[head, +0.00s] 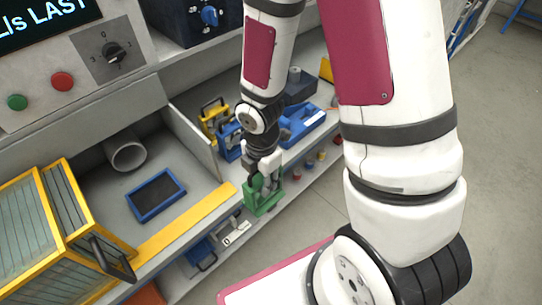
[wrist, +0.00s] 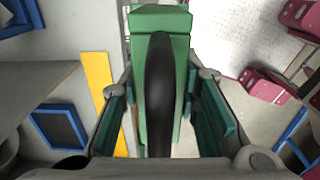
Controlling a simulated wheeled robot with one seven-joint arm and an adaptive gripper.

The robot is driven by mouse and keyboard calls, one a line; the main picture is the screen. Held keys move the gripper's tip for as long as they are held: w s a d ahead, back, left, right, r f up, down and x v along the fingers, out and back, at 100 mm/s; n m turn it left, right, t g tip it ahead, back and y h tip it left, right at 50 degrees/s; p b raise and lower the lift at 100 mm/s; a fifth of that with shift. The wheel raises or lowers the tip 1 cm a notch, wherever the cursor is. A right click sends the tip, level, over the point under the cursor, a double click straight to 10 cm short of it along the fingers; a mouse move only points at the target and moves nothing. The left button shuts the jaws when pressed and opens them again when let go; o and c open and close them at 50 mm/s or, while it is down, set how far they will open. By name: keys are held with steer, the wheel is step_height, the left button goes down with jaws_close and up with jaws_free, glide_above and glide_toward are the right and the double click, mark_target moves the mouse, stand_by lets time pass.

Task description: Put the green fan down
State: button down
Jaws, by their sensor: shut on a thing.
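The green fan (head: 262,196) is in my gripper (head: 263,172), at the front edge of the workbench in the head view. In the wrist view the green fan (wrist: 182,75) is a green body with a black curved handle (wrist: 159,95) running down its middle. My gripper (wrist: 165,110) is shut on it, with one finger on each side. The fan's underside is hidden, and I cannot tell whether it touches a surface.
A blue-framed tray (head: 156,195) lies on the bench beside a grey pipe (head: 128,156). A yellow strip (head: 187,221) runs along the bench edge. A yellow-framed box (head: 62,225) stands at left. Blue and yellow devices (head: 213,118) stand behind a low divider (head: 190,140).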

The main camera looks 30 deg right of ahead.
steer(key=w+d+f, duration=0.1)
steer(key=w+f, duration=0.1)
steer(key=w, duration=0.5)
steer(key=w+d+f+p, duration=0.1)
steer(key=w+d+f, duration=0.1)
steer(key=w, duration=0.6)
steer(key=shift+f+p, duration=0.3)
steer(key=shift+f, duration=0.15)
steer(key=shift+f, duration=0.15)
steer(key=c, duration=1.2)
jaws_free()
steer(key=shift+s, duration=0.1)
